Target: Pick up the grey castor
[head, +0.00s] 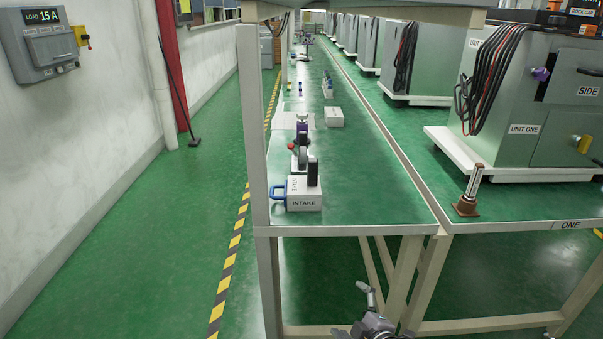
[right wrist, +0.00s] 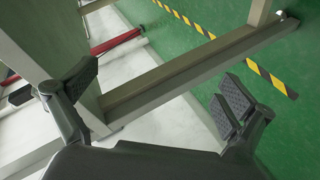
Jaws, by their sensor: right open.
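A small grey wheel-like thing (head: 301,156), which looks like the grey castor, stands on the green bench top behind the INTAKE box. It is small in the head view, and its lower part is partly hidden by the things in front. My right gripper (head: 354,309) is low at the bottom of the head view, in front of the bench and below its top, far from the castor. It is open; the right wrist view shows its two fingers (right wrist: 155,95) spread with nothing between them. The castor is not in the right wrist view. My left gripper is not in view.
A grey INTAKE box (head: 304,201) with a blue handle and a black upright piece (head: 313,172) stands near the bench's front edge. A bench post (head: 252,120) rises at left. The bench top (head: 375,195) between is clear.

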